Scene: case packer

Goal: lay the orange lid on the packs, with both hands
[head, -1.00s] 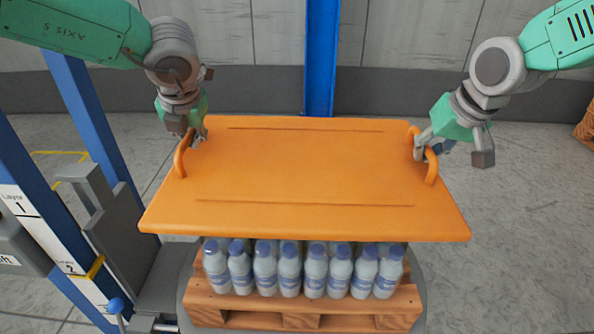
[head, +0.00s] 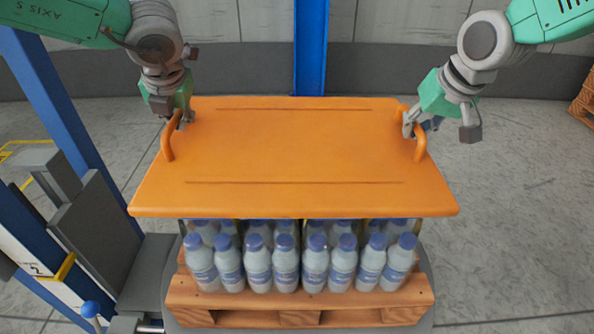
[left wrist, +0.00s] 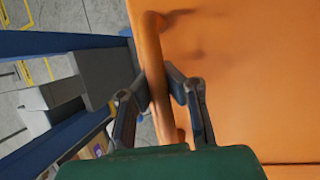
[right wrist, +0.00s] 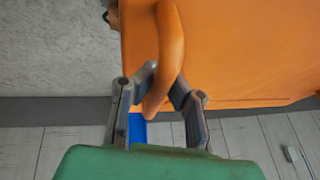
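The orange lid (head: 295,155) is a flat board with a loop handle at each side. In the head view it is held roughly level above the packs of blue-capped bottles (head: 285,265) and hides most of them. Only the front rows show below its near edge. My left gripper (head: 184,118) is shut on the left handle (head: 167,140); its fingers clasp the handle in the left wrist view (left wrist: 158,85). My right gripper (head: 410,122) is shut on the right handle (head: 420,145); its fingers straddle the handle in the right wrist view (right wrist: 162,85).
The packs stand on a wooden pallet (head: 300,302). At the left are a blue frame (head: 55,110) and a grey machine part (head: 95,235). A blue post (head: 310,50) stands behind the lid. Open floor (head: 520,220) lies at the right.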

